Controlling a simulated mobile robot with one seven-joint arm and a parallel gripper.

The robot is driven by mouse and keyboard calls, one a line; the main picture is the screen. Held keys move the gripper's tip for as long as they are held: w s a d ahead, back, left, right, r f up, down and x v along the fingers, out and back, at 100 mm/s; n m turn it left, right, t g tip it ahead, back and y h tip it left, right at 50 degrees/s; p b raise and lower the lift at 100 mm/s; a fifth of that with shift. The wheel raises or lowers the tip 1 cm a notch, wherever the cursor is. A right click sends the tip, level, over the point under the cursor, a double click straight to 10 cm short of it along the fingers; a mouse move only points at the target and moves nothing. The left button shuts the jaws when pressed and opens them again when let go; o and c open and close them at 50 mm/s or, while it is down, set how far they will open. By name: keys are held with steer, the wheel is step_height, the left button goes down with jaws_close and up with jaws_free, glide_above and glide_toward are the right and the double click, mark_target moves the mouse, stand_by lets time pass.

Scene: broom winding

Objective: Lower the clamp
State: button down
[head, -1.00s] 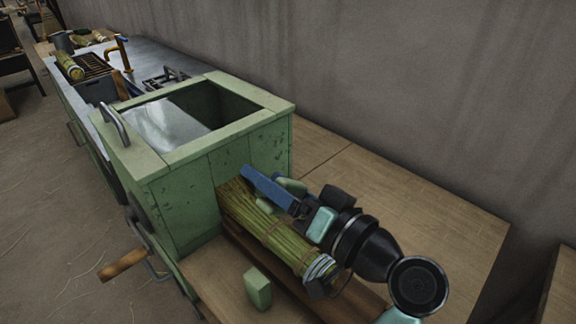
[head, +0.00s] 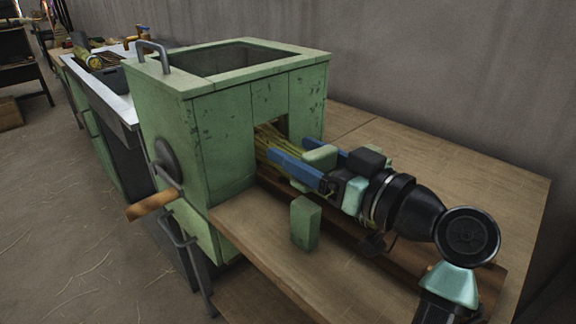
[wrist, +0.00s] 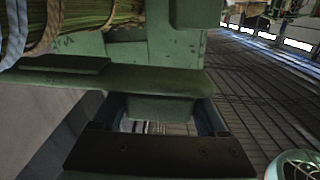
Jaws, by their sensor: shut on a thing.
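The clamp is green, and its handle (head: 320,155) sits between my blue fingers in the head view. My gripper (head: 293,152) is shut on it, just outside the green box's opening. In the wrist view, a green block of the clamp (wrist: 160,108) shows between the fingers, below a wide green plate. The broom bundle (head: 268,138) runs into the box opening, and my gripper and arm hide much of it. In the wrist view, the straw bundle (wrist: 85,15) with its ties lies at the upper left. Whether the clamp touches the straw is unclear.
The green box (head: 225,135) has an open top and a wooden-handled crank (head: 150,205) on its side. An upright green post (head: 305,222) stands on the wooden table (head: 245,220) in front of my gripper. A wall stands behind; the table's right back is clear.

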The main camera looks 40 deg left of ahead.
steer(key=shift+s+f, duration=0.1)
stand_by(0.4)
jaws_free()
steer(key=d+p, duration=0.2)
steer(key=d, duration=1.1)
steer(key=shift+s, duration=0.15)
